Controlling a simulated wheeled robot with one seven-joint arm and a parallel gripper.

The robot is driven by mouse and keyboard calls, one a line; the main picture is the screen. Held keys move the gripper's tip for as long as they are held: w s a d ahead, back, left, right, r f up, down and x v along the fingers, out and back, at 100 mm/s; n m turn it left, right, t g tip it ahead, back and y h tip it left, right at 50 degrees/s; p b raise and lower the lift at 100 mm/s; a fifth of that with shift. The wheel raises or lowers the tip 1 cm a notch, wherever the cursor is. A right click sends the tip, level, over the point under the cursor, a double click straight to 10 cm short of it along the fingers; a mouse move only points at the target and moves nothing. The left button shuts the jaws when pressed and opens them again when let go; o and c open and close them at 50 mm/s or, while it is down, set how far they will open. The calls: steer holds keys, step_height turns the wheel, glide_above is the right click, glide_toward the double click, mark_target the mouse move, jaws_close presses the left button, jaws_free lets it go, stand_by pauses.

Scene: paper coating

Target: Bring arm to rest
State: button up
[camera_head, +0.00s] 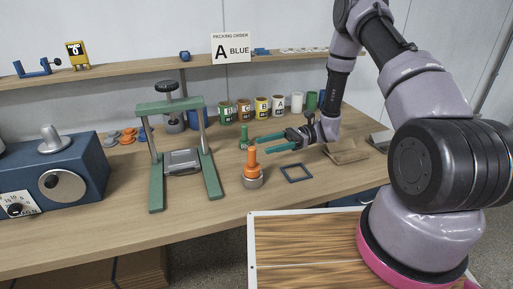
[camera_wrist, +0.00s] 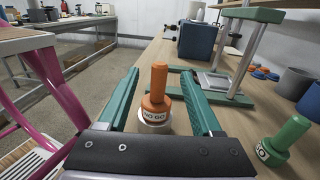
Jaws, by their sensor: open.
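My gripper (camera_head: 273,142) has two green fingers and is over the wooden bench, pointing left in the head view. In the wrist view my gripper (camera_wrist: 162,100) is open, with its fingers apart on either side of an orange plug marked "NO GO" (camera_wrist: 156,92). The orange plug also shows in the head view (camera_head: 251,162), upright on a grey ring (camera_head: 253,182), in front of the fingers. No contact between fingers and plug is visible. A green plug (camera_head: 244,137) stands behind it, and shows at the right of the wrist view (camera_wrist: 287,139).
A green-framed press (camera_head: 156,172) and a blue machine (camera_head: 78,170) stand to the left on the bench. Several labelled cups (camera_head: 261,107) line the back. A dark square frame (camera_head: 296,173) lies right of the plug. A shelf (camera_head: 130,77) runs above the bench.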

steer(key=v, duration=0.4)
steer(key=s+d+r+n+t+h, duration=0.3)
steer(key=s+d+r+t+h, duration=0.1)
steer(key=r, duration=0.7)
steer(key=s+d+r+n+t+h, duration=0.3)
steer(key=s+d+r+t+h, duration=0.2)
steer(key=r, duration=0.6)
steer(key=s+d+r+n+t+h, duration=0.3)
steer(key=s+d+r+t+h, duration=0.1)
steer(key=r, duration=0.8)
steer(key=s+t+h, duration=0.1)
steer(key=s, duration=0.1)
steer(key=shift+s+d+h, duration=0.3)
steer(key=shift+s+d, duration=0.05)
steer(key=shift+s, duration=0.05)
